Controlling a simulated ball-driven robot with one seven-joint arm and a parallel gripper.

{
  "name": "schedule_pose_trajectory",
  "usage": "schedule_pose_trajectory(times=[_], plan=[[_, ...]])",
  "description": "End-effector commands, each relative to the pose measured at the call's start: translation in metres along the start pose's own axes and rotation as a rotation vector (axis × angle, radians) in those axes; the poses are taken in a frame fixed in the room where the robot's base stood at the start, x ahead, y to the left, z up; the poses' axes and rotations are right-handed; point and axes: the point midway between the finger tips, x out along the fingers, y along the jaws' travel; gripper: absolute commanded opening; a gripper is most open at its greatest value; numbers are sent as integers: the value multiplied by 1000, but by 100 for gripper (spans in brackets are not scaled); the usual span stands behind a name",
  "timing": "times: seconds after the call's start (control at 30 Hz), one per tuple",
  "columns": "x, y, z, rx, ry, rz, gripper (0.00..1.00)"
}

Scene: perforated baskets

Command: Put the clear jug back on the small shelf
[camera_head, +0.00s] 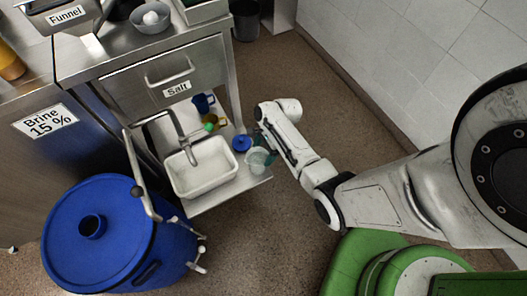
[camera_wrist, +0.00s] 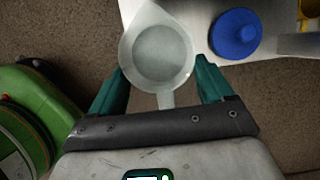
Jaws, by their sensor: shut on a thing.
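The clear jug (camera_head: 257,160) is at the right edge of the small low shelf (camera_head: 232,188) in the head view. In the wrist view I look down into the jug (camera_wrist: 158,50), its spout at the top and its handle toward my palm. My gripper (camera_wrist: 163,72) has its two green fingers on either side of the jug and is shut on it. The jug overlaps the edge of the shelf (camera_wrist: 282,45); I cannot tell whether its base touches the shelf. In the head view my gripper (camera_head: 265,148) is partly hidden behind my wrist.
A blue lid-like thing (camera_head: 242,142) is beside the jug. A white basin (camera_head: 200,168) with a tap fills the shelf's left part. Blue and yellow cups (camera_head: 203,103) stand behind. A blue barrel (camera_head: 115,235) is at the left. Open floor lies right of the shelf.

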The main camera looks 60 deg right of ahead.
Motion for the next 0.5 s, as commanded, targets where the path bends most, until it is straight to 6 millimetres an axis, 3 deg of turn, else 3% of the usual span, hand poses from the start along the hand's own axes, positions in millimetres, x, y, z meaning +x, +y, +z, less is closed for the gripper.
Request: schedule_pose_trajectory(times=[0.3, 0.33, 0.5], plan=[[2, -1, -1, -1, 0, -1, 4], [2, 0, -1, -1, 0, -1, 82], [2, 0, -1, -1, 0, 0, 98]])
